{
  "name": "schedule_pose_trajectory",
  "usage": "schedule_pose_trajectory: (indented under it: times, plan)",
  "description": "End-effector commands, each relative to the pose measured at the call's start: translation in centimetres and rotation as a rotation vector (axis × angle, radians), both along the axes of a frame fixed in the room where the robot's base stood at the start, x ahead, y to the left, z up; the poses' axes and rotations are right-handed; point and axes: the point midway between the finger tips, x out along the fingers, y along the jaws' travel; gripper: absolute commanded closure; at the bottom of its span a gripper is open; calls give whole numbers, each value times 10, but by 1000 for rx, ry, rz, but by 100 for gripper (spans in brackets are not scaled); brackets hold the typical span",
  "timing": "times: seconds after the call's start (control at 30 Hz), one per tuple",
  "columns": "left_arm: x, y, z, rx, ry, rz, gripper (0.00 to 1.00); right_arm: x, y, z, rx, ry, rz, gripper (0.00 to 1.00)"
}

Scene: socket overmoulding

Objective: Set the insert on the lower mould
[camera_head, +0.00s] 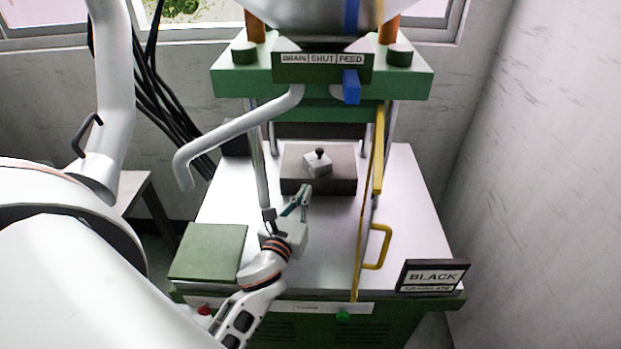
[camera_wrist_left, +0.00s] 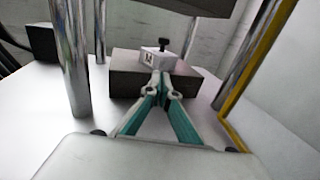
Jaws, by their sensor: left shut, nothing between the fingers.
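The insert (camera_head: 318,163) is a small light block with a black knob on top. It sits on the dark lower mould block (camera_head: 335,184) in the head view. In the left wrist view the insert (camera_wrist_left: 157,57) shows a dark mark on its face and stands on the lower mould (camera_wrist_left: 126,75). My left gripper (camera_head: 304,190) is shut and empty, with its green fingers pointing at the mould from the front. In the left wrist view its fingertips (camera_wrist_left: 164,76) overlap the insert's lower edge; whether they touch it I cannot tell. My right gripper is out of view.
A yellow-handled guard (camera_head: 378,246) stands open-sided to the right of the mould. Metal columns (camera_wrist_left: 68,60) flank the press. A green pad (camera_head: 209,251) lies front left and a BLACK sign (camera_head: 432,276) front right. The white table between them is mostly clear.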

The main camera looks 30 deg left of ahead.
Motion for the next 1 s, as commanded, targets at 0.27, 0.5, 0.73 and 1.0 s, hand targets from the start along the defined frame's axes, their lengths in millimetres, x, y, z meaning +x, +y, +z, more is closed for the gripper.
schedule_pose_trajectory:
  times: [0.27, 0.5, 0.73, 1.0]
  plan:
    - [41, 11, 0, 1, 0, 1, 100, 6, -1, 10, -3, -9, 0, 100]
    - [52, 14, -1, 0, 1, 0, 100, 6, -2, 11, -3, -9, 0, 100]
    - [53, 14, -1, 0, 1, 0, 100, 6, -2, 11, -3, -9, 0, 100]
    - [67, 18, 0, 2, 0, -1, 100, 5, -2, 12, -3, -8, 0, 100]
